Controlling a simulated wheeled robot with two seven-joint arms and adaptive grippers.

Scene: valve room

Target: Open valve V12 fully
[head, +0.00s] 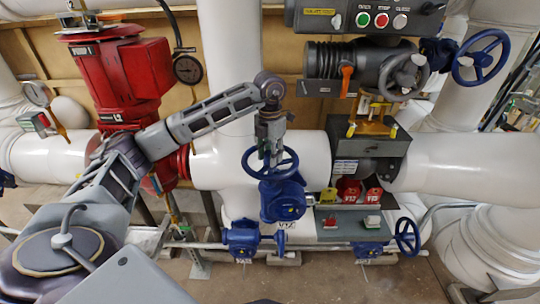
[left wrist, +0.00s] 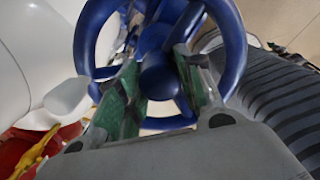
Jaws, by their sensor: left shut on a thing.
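Valve V12 (head: 283,200) is a blue valve body with a label reading V12 on its front, in the middle of the head view. Its blue handwheel (head: 293,161) sits on top, and the wheel's rim also shows in the left wrist view (left wrist: 237,55). My left gripper (head: 269,150) reaches down onto the wheel from above. In the left wrist view its green-padded fingers (left wrist: 162,95) lie inside the rim, on either side of the wheel's middle, and are shut on the wheel. The exact contact is partly hidden. My right gripper is in neither view.
A grey shelf (head: 352,227) with red and yellow tags (head: 347,191) stands right of the valve. Another blue valve (head: 241,238) is low to the left. A blue handwheel (head: 407,235) is at the lower right. White pipes (head: 465,165) and a red actuator (head: 125,75) surround it.

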